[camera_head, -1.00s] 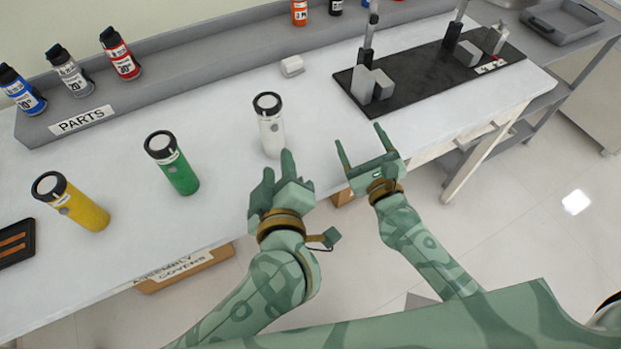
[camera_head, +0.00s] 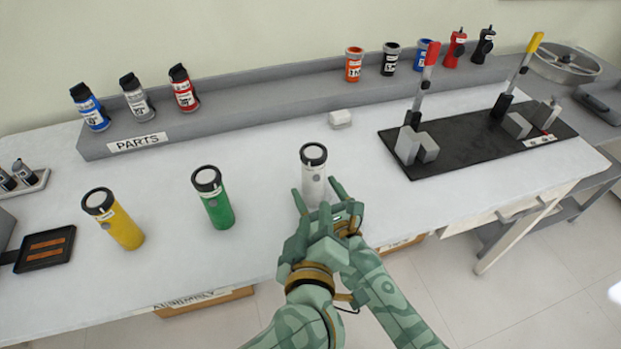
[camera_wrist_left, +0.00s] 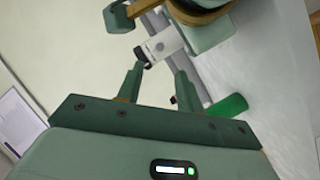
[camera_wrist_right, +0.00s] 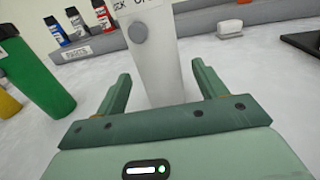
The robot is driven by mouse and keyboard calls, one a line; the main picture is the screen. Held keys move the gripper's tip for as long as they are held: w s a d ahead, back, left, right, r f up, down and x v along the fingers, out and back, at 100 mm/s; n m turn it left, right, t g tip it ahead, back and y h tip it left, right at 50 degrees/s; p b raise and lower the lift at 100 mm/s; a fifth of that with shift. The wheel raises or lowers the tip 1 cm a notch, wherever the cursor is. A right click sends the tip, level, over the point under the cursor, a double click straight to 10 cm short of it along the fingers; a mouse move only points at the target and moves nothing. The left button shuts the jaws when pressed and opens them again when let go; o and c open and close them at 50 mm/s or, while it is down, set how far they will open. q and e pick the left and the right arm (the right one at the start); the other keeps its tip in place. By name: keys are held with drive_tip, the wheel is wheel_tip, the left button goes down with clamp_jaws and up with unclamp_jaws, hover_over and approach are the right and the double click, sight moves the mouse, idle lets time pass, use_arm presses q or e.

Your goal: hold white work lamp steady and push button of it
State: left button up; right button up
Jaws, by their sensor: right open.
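The white work lamp (camera_head: 313,165) stands upright on the table with a black-rimmed head. Its round grey button (camera_wrist_right: 137,33) faces the right wrist camera. My right gripper (camera_head: 317,190) is open, its fingers to either side of the lamp's lower body; the right wrist view shows the lamp (camera_wrist_right: 164,70) between them. No firm contact shows. My left gripper (camera_head: 314,222) is lower and nearer, partly overlapping the right hand in the head view. Its fingers are apart and empty. The left wrist view shows the lamp (camera_wrist_left: 160,45) beyond them, partly hidden by my right arm.
A green lamp (camera_head: 216,205) and a yellow lamp (camera_head: 121,228) stand to the left. A small white block (camera_head: 340,119) lies behind the white lamp. A black board with fixtures (camera_head: 460,150) is to the right. A grey parts shelf (camera_head: 250,110) runs along the back.

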sight(310, 179)
drive_tip(key=shift+x, duration=2.25)
drive_tip(key=c, duration=1.2)
use_arm(q)
clamp_jaws()
use_arm(e)
drive_tip(key=shift+c, duration=0.3)
